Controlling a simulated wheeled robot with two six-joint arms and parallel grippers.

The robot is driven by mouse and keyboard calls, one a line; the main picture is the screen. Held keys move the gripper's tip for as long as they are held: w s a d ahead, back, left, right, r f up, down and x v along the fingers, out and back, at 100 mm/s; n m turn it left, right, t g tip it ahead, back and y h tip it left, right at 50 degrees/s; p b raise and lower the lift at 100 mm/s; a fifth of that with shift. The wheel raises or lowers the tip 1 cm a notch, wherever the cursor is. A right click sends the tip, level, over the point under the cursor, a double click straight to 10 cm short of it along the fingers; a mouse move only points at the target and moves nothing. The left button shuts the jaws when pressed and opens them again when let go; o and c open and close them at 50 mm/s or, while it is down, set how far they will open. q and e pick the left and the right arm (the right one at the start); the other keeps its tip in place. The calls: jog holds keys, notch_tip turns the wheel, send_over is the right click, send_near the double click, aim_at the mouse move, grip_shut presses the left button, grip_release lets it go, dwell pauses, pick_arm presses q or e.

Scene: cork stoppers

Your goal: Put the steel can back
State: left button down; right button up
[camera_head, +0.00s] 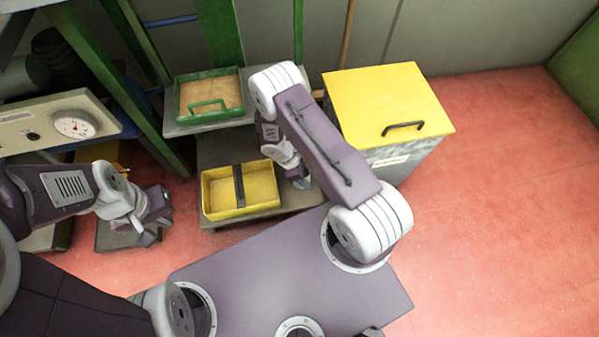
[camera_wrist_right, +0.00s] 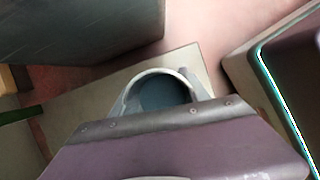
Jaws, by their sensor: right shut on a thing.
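The steel can (camera_wrist_right: 163,94) shows in the right wrist view as a round, open-topped grey vessel with a pale rim and a dark inside. It sits between the fingers of my right gripper (camera_wrist_right: 160,104), which is shut on it. A pale flat surface lies below the can; I cannot tell whether they touch. In the head view my right gripper (camera_head: 301,182) is largely hidden by its own arm, just right of the yellow box. My left gripper (camera_head: 152,218) is low at the left, apart from the can; its finger opening is unclear.
A yellow box (camera_head: 211,209) with a dark bar across stands on a low grey step (camera_head: 225,153). A green tray (camera_head: 181,103) with a handle is behind it. A grey cabinet with a yellow lid (camera_head: 375,95) stands to the right. The red floor (camera_head: 500,200) is clear further right.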

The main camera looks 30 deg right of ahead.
notch_tip(320, 180, down, 4)
jog(key=b, duration=0.4)
jog(key=shift+s, duration=0.15)
jog(key=shift+r, duration=0.2)
jog(key=shift+f, duration=0.15)
jog(key=o, duration=1.5)
